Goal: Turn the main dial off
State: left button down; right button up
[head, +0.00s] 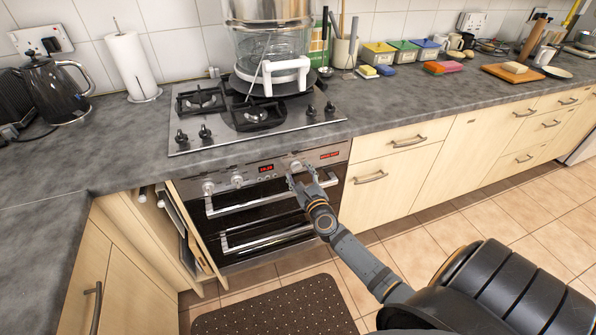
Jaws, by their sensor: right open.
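The oven (262,213) is built in below the hob. Its front panel carries a red lit display (266,169), two round knobs at the left, the left knob (208,188) and the second knob (237,181), and a dial (296,165) at the right. My right gripper (299,173) is at that right dial, with its fingers right in front of or around it. Contact cannot be told. The gripper is open and partly hides the dial. Which knob is the main dial is not marked legibly. My left gripper is not in view.
Two oven door handles, the upper handle (250,202) and the lower handle (262,240), stick out below the panel. The hob (190,137) above holds a large glass steamer pot (270,45). A dark mat (280,310) lies on the tiled floor in front.

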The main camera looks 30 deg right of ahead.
jog(key=shift+w+d, duration=0.15)
jog(key=shift+w, duration=0.55)
jog(key=c, duration=1.1)
